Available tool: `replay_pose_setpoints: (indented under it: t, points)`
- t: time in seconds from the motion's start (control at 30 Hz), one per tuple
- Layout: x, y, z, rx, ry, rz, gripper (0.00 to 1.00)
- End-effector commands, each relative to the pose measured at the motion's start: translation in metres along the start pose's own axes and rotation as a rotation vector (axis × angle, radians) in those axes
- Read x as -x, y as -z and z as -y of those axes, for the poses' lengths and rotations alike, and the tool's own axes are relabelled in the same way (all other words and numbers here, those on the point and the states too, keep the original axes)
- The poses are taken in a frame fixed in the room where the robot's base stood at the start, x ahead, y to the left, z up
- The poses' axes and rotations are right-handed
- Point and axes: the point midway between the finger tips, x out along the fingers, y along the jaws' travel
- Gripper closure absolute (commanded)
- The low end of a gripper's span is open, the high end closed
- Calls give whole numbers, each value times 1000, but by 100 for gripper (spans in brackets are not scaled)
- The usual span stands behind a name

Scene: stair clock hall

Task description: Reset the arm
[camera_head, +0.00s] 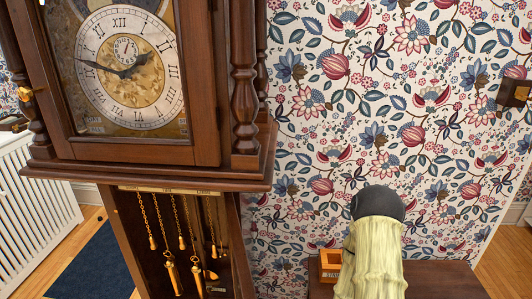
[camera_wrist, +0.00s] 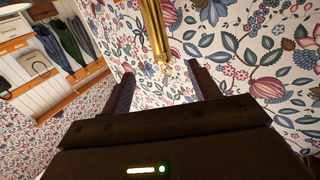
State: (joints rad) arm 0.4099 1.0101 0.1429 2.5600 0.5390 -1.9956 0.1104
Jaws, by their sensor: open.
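My gripper (camera_wrist: 160,69) shows in the wrist view, with its two dark fingers spread apart. Nothing is clamped between them. A brass cylinder (camera_wrist: 154,22) with a small hooked end shows beyond the fingertips, running out of the top of the picture. I cannot tell how far it is from the fingers. The fingers are not recognisable in the head view.
A tall wooden clock (camera_head: 145,165) stands at left, its lower case showing chains and brass weights (camera_head: 172,275). A small wooden box (camera_head: 331,262) sits on a dark wooden top (camera_head: 440,280). A white radiator cover (camera_head: 35,215) is far left. Jackets (camera_wrist: 65,45) hang in the wrist view.

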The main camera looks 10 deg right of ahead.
Motion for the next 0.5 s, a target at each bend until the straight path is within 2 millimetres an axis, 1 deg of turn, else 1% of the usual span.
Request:
replay_pose_setpoints:
  t: [0.17,0.27,0.37,0.5]
  points:
    - [-4,6,16,-24,40,80,39]
    - [-4,9,33,-40,86,168,39]
    - [0,12,52,-47,140,267,39]
    - [12,18,76,-40,220,404,39]
